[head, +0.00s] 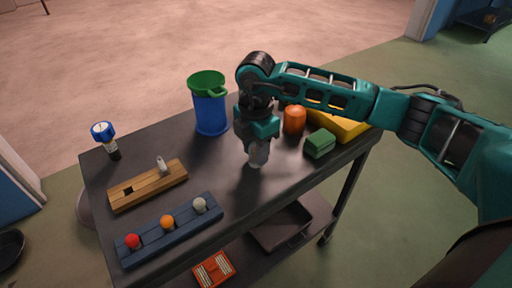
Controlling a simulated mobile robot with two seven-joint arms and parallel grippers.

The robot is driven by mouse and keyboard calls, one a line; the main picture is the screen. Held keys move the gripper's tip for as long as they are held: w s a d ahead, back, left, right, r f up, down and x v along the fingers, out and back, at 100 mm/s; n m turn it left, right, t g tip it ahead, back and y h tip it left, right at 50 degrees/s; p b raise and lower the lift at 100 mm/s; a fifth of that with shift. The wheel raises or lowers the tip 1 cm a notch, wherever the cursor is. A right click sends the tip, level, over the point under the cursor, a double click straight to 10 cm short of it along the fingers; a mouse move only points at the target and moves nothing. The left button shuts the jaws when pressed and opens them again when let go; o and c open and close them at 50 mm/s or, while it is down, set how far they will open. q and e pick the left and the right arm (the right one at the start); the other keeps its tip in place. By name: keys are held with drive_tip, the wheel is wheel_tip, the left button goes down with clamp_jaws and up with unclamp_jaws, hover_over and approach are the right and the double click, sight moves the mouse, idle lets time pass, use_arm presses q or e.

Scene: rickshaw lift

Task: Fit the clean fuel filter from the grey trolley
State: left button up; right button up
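The dark-topped trolley (222,183) stands in front of me. My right gripper (258,150) points down over its middle. A small grey, see-through cylinder (256,158), perhaps a fuel filter, is directly below the gripper body, close to the tabletop. The fingers blend into it, so I cannot tell whether they are shut on it. A wooden block (140,190) at the left has one dark square hole and a pale grey peg-like piece (161,165) standing in it. A blue-capped item with a pale body (104,136) stands at the far left corner. My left gripper is not in view.
A blue rack (182,224) with red, orange and pale knobs lies at the front. A blue jug with green top (210,115) stands at the back. An orange canister (294,120), green box (320,144) and yellow case (345,127) are at right. The lower shelf holds a dark tray (280,228).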

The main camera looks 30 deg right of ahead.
drive_tip(key=c, duration=0.4)
drive_tip(key=shift+r+p, duration=2.9)
drive_tip(key=shift+r, duration=0.65)
drive_tip(key=shift+c, duration=0.2)
